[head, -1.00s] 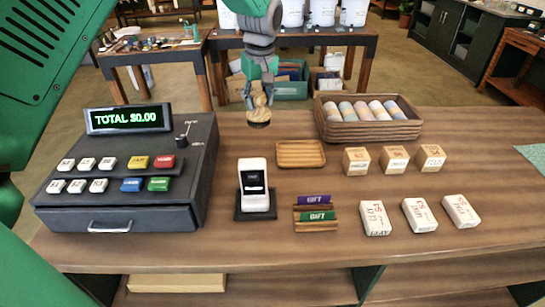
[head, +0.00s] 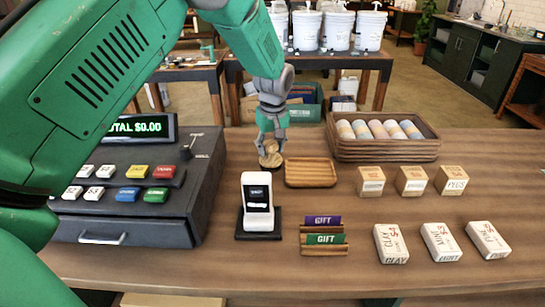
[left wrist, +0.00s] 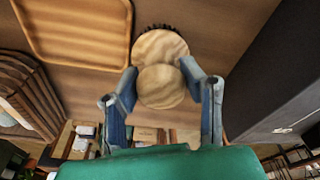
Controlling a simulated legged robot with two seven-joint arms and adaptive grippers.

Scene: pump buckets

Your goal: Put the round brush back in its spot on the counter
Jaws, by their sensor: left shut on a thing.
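The round brush (head: 270,155) has a pale wooden knob and body. My left gripper (head: 271,143) is shut on it, just left of the small wooden tray (head: 311,173) in the head view. In the left wrist view the brush (left wrist: 161,55) shows from above between the two fingers of the left gripper (left wrist: 160,88), with dark bristles at its far edge. The small tray (left wrist: 75,62) lies beside it. The brush is low over the counter (head: 340,205); I cannot tell whether it touches. My right gripper is not in view.
The cash register (head: 150,205) stands left of the brush, and the card reader (head: 257,205) in front. A basket of rolls (head: 385,152), several small boxes (head: 411,182) and gift cards (head: 322,240) sit to the right. My left arm covers the upper left.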

